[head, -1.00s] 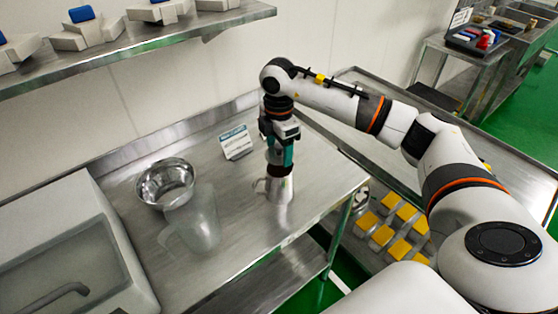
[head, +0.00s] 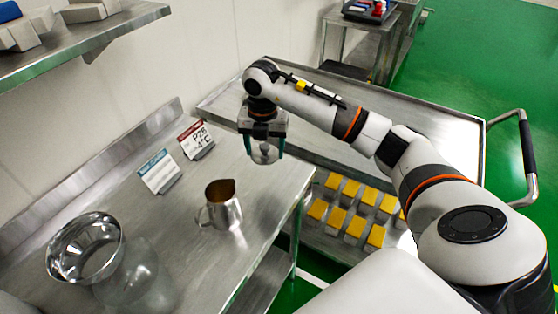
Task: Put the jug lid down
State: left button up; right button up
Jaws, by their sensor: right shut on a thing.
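My right gripper (head: 263,153) is shut on the jug lid (head: 265,154), a small greyish piece between the green-tipped fingers. The gripper holds it up and away from the jug, near the table's right edge. The steel jug (head: 222,212) stands upright and uncovered on the steel table (head: 190,262), with brown inside its mouth. It is below and left of the gripper, clear of it. My left gripper is not in view.
A steel bowl (head: 86,247) and a clear pitcher (head: 140,278) stand at the table's left. Two sign cards, one blue-topped (head: 159,171) and one red-topped (head: 196,139), stand behind the jug. A cart (head: 330,140) holds several yellow-topped blocks (head: 343,220) below; its upper deck is bare.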

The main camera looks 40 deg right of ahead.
jog(key=p, duration=0.1)
send_over(267, 181)
notch_tip(267, 181, down, 5)
jog(key=shift+s+f, duration=0.15)
jog(key=shift+f, duration=0.35)
notch_tip(267, 181, down, 4)
jog(key=shift+r+p, duration=0.15)
jog(key=shift+p, duration=0.35)
jog(key=o, duration=1)
jog(key=shift+c, duration=0.2)
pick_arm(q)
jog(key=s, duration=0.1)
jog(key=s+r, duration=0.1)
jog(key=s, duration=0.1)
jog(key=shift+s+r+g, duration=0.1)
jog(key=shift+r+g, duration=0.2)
pick_arm(e)
jog(key=shift+r, duration=0.2)
pick_arm(q)
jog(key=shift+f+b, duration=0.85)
jog(key=shift+b, duration=0.15)
pick_arm(e)
notch_tip(267, 181, up, 12)
jog(key=shift+f, duration=0.15)
